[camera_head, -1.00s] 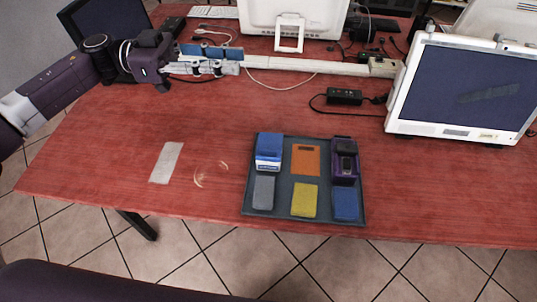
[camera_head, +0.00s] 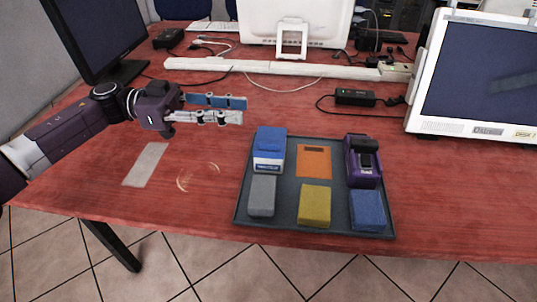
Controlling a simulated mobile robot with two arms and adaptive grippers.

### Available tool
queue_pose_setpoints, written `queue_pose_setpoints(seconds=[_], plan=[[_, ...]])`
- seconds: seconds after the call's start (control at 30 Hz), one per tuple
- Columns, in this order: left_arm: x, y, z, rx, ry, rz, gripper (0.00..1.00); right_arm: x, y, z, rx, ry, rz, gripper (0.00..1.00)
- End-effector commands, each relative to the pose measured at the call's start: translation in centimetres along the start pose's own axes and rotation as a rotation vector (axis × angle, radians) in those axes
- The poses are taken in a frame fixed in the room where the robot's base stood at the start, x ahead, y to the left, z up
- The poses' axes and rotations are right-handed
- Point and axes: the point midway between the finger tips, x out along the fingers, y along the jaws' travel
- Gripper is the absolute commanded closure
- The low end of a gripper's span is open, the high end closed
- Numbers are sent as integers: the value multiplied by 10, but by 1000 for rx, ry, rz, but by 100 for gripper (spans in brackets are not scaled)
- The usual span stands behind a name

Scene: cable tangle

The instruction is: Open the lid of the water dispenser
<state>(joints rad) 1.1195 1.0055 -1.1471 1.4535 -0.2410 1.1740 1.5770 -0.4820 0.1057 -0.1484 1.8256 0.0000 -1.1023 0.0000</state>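I see nothing that I can recognise as a water dispenser or its lid. My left gripper (camera_head: 241,110) reaches in from the left over the red table (camera_head: 440,190). Its two fingers are apart with a gap between them, and nothing is held. It hangs behind a dark tray (camera_head: 285,226), above and left of a blue and white box (camera_head: 269,150). The tray also holds an orange flat piece (camera_head: 314,161), a purple device with a black top (camera_head: 362,160), and grey (camera_head: 262,196), yellow (camera_head: 314,205) and blue (camera_head: 367,210) blocks. My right gripper is out of view.
A white-framed screen (camera_head: 480,90) stands at the right. A white bar (camera_head: 300,69) crosses the back, before a white monitor (camera_head: 295,25). A dark monitor (camera_head: 95,35) stands back left. A black adapter (camera_head: 355,98) trails cables. A pale strip (camera_head: 146,164) lies left of the tray.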

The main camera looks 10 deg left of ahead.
Motion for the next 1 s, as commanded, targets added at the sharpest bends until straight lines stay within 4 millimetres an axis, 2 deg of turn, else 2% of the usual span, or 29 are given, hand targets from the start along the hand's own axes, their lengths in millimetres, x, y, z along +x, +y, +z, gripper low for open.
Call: queue_pose_setpoints(seconds=[0.17,0.5,0.7,0.8,1.0], plan=[[0,0,17,-3,0,1,76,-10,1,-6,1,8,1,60],[0,0,82,-4,-1,-1,76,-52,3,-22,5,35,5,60],[42,2,80,0,1,6,76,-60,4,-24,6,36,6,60],[57,1,80,1,1,4,76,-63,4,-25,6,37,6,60],[73,1,80,-1,0,1,76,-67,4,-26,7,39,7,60]])
